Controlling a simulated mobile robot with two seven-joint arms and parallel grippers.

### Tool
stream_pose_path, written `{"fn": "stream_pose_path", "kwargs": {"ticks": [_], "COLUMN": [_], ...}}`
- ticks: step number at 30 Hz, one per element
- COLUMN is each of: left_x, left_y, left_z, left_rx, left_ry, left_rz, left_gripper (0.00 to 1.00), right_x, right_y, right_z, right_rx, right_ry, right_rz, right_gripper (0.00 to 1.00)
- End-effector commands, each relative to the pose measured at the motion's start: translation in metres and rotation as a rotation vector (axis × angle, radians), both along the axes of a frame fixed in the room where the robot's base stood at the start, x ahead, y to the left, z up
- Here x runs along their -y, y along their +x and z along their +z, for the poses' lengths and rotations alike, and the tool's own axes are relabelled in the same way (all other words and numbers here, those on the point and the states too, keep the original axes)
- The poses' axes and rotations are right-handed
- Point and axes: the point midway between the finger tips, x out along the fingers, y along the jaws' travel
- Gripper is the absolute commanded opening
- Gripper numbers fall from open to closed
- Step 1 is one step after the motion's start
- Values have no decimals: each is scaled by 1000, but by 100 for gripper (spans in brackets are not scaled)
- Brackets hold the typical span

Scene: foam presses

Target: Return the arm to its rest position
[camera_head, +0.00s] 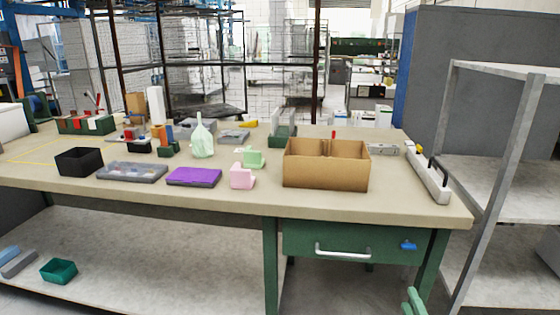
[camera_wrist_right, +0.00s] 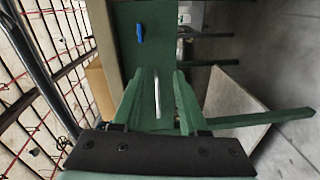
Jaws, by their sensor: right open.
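My right gripper (camera_head: 414,302) shows only as green fingertips at the bottom edge of the head view, low in front of the workbench and right of its drawer handle. In the right wrist view its two green fingers (camera_wrist_right: 157,88) stand apart with nothing between them. Beyond them are the green drawer front (camera_wrist_right: 142,60), its pale handle and a blue tag (camera_wrist_right: 140,33). I cannot tell how far the fingers are from the drawer. My left gripper is not in either view.
The workbench (camera_head: 240,207) holds an open cardboard box (camera_head: 325,177), a pink block (camera_head: 242,178), a light green block (camera_head: 253,160), a purple case (camera_head: 193,176) and a black bin (camera_head: 79,161). A grey shelf rack (camera_head: 497,185) stands close on the right.

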Motion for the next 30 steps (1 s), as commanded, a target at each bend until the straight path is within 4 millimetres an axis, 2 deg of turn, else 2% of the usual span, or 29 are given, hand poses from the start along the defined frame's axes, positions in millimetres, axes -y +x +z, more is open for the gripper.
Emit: {"fn": "stream_pose_path", "kwargs": {"ticks": [1, 5, 6, 9, 14, 15, 16, 21, 30], "left_x": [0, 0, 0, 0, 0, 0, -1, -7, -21], "left_y": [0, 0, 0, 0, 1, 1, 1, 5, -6], "left_z": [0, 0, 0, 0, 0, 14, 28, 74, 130], "left_rx": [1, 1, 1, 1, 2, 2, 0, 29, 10], "left_ry": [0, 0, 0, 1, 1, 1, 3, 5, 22], "left_rz": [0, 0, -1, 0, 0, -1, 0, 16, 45], "left_gripper": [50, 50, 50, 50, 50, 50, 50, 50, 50], "right_x": [-14, -60, -77, -117, -181, -188, -184, -177, -164], "right_y": [-14, -64, -81, -126, -198, -205, -202, -203, -208], "right_z": [-23, -85, -101, -134, -162, -150, -137, -100, -37], "right_rx": [-47, -199, -251, -379, -582, -602, -589, -576, -552], "right_ry": [114, 511, 638, 931, 1356, 1406, 1393, 1386, 1379], "right_rz": [9, -1, -13, -61, -177, -195, -192, -204, -229], "right_gripper": [42, 42, 42, 42, 42, 42, 42, 42, 42]}}
